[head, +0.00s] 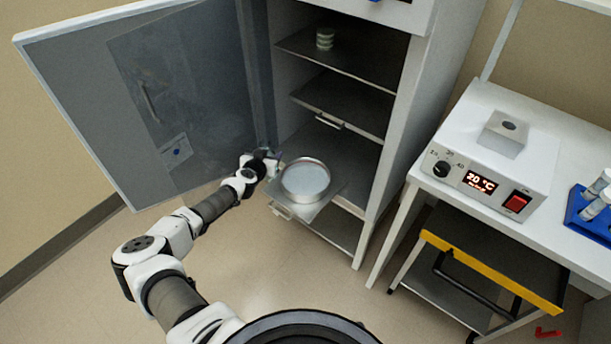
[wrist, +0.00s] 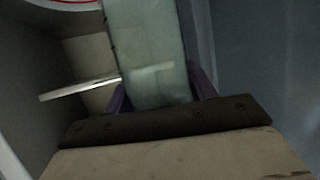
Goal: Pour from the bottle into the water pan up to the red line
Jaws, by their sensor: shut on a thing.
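The water pan (head: 305,180) is a round, pale, shallow pan on a pulled-out shelf of the open cabinet. A curved rim with a red line (wrist: 72,3) shows at the top left of the wrist view. My gripper (wrist: 161,88) is shut on a pale green, translucent bottle (wrist: 150,45), with a dark purple finger on each side. In the head view my gripper (head: 264,164) is just left of the pan, and I cannot make out the bottle there. The bottle's mouth and the pan's water level cannot be seen.
The cabinet door (head: 180,100) stands open at the left, close behind my arm. Upper shelves (head: 345,105) are above the pan, one bearing small stacked dishes (head: 325,38). At the right are a bench with a heater (head: 490,165), a blue tube rack (head: 590,215) and a yellow-edged cart (head: 490,270).

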